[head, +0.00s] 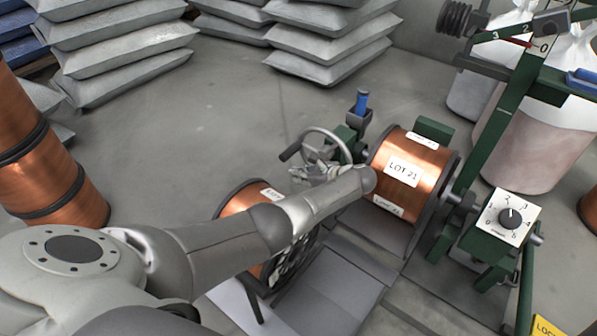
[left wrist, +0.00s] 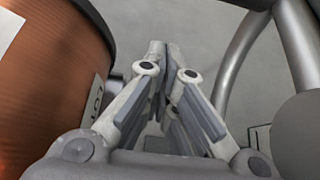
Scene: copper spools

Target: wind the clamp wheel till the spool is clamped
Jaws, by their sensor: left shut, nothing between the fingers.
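The copper spool labelled LOT 21 (head: 405,172) sits in the green stand, its axis roughly level, between the wheel side and the dial side. The clamp wheel (head: 329,131) is a grey rim with a dark handle (head: 290,151), left of the spool. My left gripper (head: 313,173) is at the wheel's lower part, partly hidden by my arm. In the left wrist view its fingers (left wrist: 164,50) are together and empty. A grey rim (left wrist: 238,55) passes to their right, apart from them. A copper spool (left wrist: 55,85) fills the left side. My right gripper is not in view.
A second copper spool (head: 240,198) lies partly behind my left arm. A blue-handled lever (head: 361,102) stands behind the wheel. A white dial box (head: 508,216) and green frame stand right. Stacked sacks (head: 325,45) are at the back; open floor (head: 220,110) lies before them.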

